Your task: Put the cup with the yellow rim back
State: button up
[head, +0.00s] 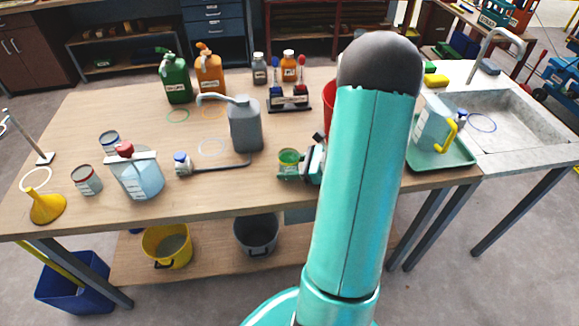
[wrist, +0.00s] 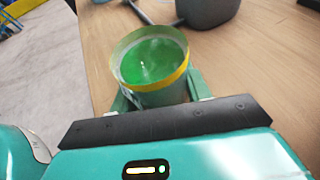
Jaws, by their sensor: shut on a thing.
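The cup with the yellow rim (head: 289,161) is near the front edge of the bench in the head view, right of the bent rod. It also shows in the wrist view (wrist: 156,87), with green contents and a yellow band around its top. My gripper (wrist: 158,92) is shut on its sides, one finger on each side. In the head view my gripper (head: 302,163) reaches the cup from the right, partly hidden by my arm. The cup looks roughly upright. I cannot tell whether its base touches the bench.
A grey canister (head: 245,125) stands just behind the cup. A blue-rimmed cup (head: 109,142), a red-marked cup (head: 87,181) and a clear jug (head: 138,175) stand at left. My arm hides some bench.

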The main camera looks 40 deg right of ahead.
jog(key=o, duration=1)
jog(key=shift+f, duration=0.1)
jog(key=shift+o, duration=0.2)
